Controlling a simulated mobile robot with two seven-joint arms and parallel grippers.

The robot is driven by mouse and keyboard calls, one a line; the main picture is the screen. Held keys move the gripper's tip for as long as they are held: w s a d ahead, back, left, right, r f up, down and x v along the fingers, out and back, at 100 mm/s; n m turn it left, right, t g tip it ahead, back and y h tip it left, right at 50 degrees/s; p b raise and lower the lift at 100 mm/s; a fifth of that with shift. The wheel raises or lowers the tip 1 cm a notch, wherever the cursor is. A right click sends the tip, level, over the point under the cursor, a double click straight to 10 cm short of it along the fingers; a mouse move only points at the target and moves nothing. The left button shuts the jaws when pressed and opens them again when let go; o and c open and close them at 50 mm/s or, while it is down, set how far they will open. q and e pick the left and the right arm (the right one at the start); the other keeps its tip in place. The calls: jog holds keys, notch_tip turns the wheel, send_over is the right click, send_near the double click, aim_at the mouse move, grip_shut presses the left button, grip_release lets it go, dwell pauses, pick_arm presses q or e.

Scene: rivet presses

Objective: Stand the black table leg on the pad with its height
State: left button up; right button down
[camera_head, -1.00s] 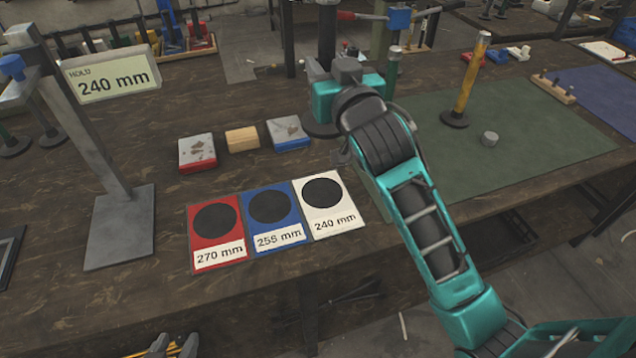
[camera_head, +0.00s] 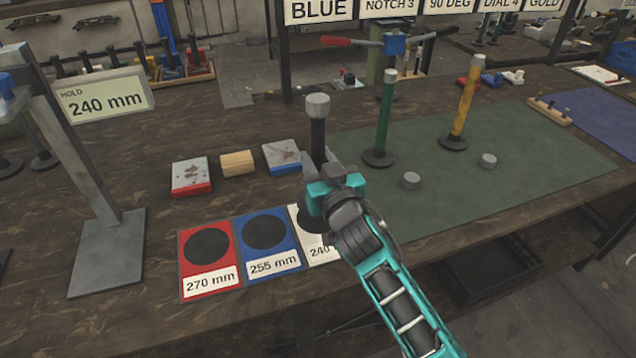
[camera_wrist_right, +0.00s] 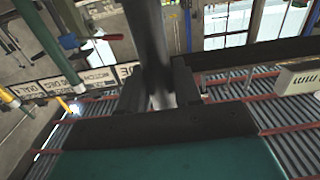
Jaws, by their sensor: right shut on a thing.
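The black table leg (camera_head: 318,135), with a grey cap on top, stands upright in my right gripper (camera_head: 322,180). In the right wrist view the dark leg (camera_wrist_right: 147,40) runs between the two fingers of the right gripper (camera_wrist_right: 158,92). The leg is over the white 240 mm pad (camera_head: 318,252), which my gripper and arm partly cover. Whether its foot touches the pad is hard to tell. The red 270 mm pad (camera_head: 195,285) and blue 255 mm pad (camera_head: 281,269) are bare. The gauge display (camera_head: 103,100) reads HOLD 240 mm. My left gripper is out of view.
Three small blocks, red-and-white (camera_head: 191,176), wooden (camera_head: 238,163) and blue-and-white (camera_head: 281,155), lie behind the pads. A green leg (camera_head: 384,120) and a yellow leg (camera_head: 463,105) stand on the green mat (camera_head: 530,150). The gauge stand (camera_head: 108,250) is at left.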

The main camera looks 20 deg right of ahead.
jog(key=shift+f+b, duration=0.65)
jog(key=shift+f, duration=1.45)
jog(key=shift+f, duration=0.1)
jog(key=c, duration=1.2)
grip_release()
jog(key=shift+f, duration=0.2)
jog(key=shift+c, duration=0.2)
jog(key=o, duration=0.5)
jog(key=shift+c, duration=0.2)
jog(key=shift+r, duration=0.1)
